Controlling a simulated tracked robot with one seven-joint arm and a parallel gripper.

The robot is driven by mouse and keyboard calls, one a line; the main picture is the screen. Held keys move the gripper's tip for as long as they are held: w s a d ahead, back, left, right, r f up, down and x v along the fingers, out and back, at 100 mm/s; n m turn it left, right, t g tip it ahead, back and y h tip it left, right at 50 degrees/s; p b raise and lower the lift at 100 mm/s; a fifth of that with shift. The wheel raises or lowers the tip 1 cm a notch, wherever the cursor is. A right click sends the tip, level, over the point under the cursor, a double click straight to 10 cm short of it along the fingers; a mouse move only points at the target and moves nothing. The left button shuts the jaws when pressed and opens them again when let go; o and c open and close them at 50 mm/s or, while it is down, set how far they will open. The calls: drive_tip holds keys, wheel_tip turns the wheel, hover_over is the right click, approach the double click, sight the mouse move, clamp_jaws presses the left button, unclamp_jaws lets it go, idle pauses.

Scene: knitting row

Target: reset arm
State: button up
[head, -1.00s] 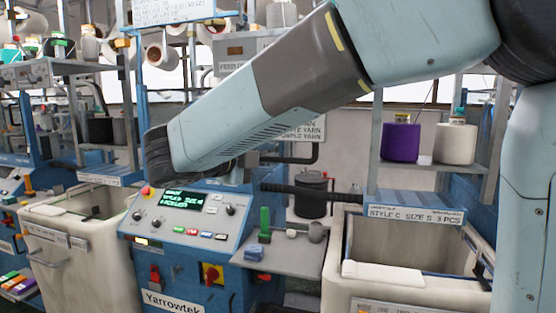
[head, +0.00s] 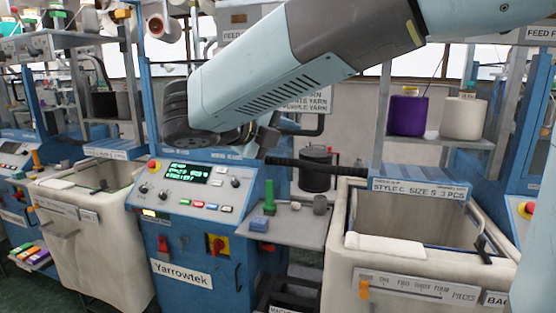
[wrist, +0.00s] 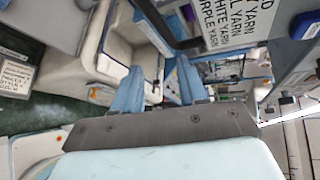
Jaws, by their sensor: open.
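My arm crosses the upper part of the head view, its blue-grey link (head: 290,90) running from upper right down to a dark joint at left. My gripper shows in the wrist view (wrist: 160,70) as two blue fingers standing apart, with nothing seen between them. In the head view the gripper is mostly hidden behind the arm link; only a small grey part shows below the link, above the machine's side shelf.
A blue Yarrowtek machine with a lit control panel (head: 190,185) stands below the arm. A green object (head: 269,197) and a blue block (head: 260,224) are on its shelf (head: 300,228). Pale bins stand left (head: 95,240) and right (head: 400,270). Purple yarn (head: 407,115) is behind.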

drive_tip(key=s+d+f+n+g+y, duration=0.1)
drive_tip(key=s+d+f+n+y, duration=0.2)
drive_tip(key=d+n, duration=0.5)
drive_tip(key=s+d+f+n+g+y, duration=0.2)
drive_tip(key=s+d+f+n, duration=0.3)
drive_tip(key=d+n, duration=0.3)
drive_tip(key=s+d+f+n+g+y, duration=0.1)
drive_tip(key=s+d+f+n+y, duration=0.3)
drive_tip(key=d+n, duration=0.4)
drive_tip(key=s+n+y, duration=0.1)
drive_tip(key=s+n, duration=0.1)
drive_tip(key=n, duration=0.3)
drive_tip(key=shift+s+g, duration=0.25)
drive_tip(key=shift+g, duration=0.15)
idle(0.5)
